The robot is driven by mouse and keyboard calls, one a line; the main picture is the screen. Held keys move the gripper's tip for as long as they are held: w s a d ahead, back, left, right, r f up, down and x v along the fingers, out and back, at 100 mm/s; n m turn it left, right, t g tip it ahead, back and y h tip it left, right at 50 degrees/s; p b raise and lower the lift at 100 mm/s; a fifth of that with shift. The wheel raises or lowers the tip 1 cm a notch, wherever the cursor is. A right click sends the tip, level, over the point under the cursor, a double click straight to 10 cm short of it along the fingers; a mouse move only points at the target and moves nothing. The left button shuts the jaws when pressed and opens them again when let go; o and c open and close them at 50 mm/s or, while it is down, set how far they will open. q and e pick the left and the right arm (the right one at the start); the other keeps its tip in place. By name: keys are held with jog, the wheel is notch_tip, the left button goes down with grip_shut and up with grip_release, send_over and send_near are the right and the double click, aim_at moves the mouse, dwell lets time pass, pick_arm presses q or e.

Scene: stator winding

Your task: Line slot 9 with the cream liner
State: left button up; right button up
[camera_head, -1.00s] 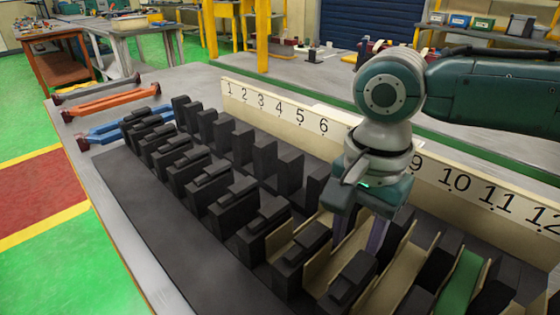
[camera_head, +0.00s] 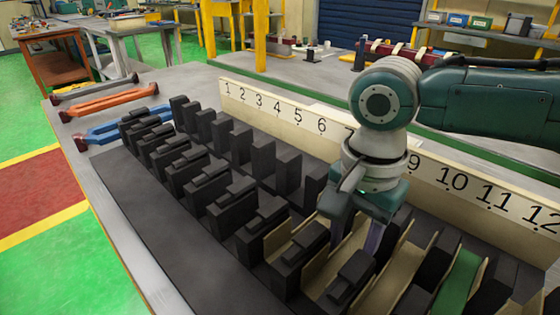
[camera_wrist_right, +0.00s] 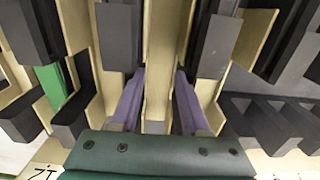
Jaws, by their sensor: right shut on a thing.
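My right gripper (camera_head: 355,235) reaches down among the dark stator teeth, just in front of the number board near its 9 label (camera_head: 414,162). In the right wrist view its two purple fingers (camera_wrist_right: 157,100) are shut on a cream liner (camera_wrist_right: 160,50), a long channel between two dark teeth. That liner also shows in the head view (camera_head: 322,268), sunk between teeth and partly hidden by the gripper. How deep it sits, I cannot tell. My left gripper is not in view.
The cream number board (camera_head: 300,118) runs along the back of the teeth. Another cream liner (camera_head: 402,262) stands to the right, then a green piece (camera_head: 460,280) in a slot. Orange (camera_head: 120,100) and blue (camera_head: 105,132) bars lie at the left.

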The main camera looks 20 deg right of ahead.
jog(key=o, duration=1)
jog(key=shift+o, duration=0.3)
jog(key=shift+r, duration=0.15)
jog(key=shift+r+p, duration=0.65)
jog(key=shift+p, duration=0.55)
